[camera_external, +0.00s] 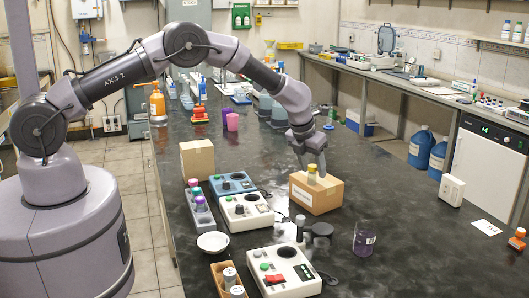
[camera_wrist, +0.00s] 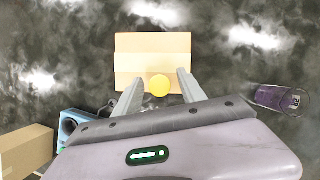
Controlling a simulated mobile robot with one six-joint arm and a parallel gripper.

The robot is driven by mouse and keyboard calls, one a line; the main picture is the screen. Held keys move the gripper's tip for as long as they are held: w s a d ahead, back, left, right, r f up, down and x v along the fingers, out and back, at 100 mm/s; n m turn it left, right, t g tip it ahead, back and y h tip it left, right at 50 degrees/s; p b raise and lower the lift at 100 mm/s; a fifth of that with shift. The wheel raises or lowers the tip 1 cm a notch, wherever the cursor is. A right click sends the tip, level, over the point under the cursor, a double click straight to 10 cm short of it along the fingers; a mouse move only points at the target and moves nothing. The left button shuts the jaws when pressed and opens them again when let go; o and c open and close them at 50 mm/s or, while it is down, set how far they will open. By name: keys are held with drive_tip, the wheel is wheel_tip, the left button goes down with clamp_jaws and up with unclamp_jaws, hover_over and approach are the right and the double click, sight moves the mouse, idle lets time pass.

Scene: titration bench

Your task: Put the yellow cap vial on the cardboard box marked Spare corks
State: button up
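The yellow cap vial (camera_external: 312,174) appears upright on top of a cardboard box (camera_external: 316,196). In the wrist view its round yellow cap (camera_wrist: 159,85) lies over the near edge of the box top (camera_wrist: 152,48). My gripper (camera_external: 311,160) is directly above the box, pointing down. In the wrist view my gripper (camera_wrist: 160,75) has its two fingers apart, one on each side of the cap, with a gap on both sides. The vial's body is hidden under its cap there. I cannot read any marking on the box.
Another cardboard box (camera_external: 197,160) stands further left on the dark bench. Pale and blue bench devices (camera_external: 246,211) and a rack of capped vials (camera_external: 199,212) stand left of the vial's box. A purple jar (camera_external: 364,239) stands in front right. The bench right of the box is mostly clear.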

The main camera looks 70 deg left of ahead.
drive_tip(key=shift+r+p, duration=0.3)
drive_tip(key=shift+r, duration=0.05)
drive_tip(key=s+d+r+n, duration=0.1)
drive_tip(key=s+r+n, duration=0.3)
drive_tip(key=r, duration=0.5)
drive_tip(key=s+d+r+n+p, duration=0.1)
drive_tip(key=s+d+r+n, duration=0.1)
drive_tip(key=s+r, duration=0.55)
drive_tip(key=s+d+r+n, duration=0.1)
drive_tip(key=s+r+n, duration=0.3)
drive_tip(key=r, duration=0.5)
drive_tip(key=s+d+r+n+t, duration=0.1)
drive_tip(key=s+n, duration=0.7)
drive_tip(key=s, duration=0.7)
drive_tip(key=s+d+r+n, duration=0.1)
drive_tip(key=s+n, duration=0.7)
drive_tip(key=s, duration=0.6)
drive_tip(key=shift+s+r+t, duration=0.25)
drive_tip(key=shift+s+t, duration=0.1)
drive_tip(key=shift+t, duration=0.05)
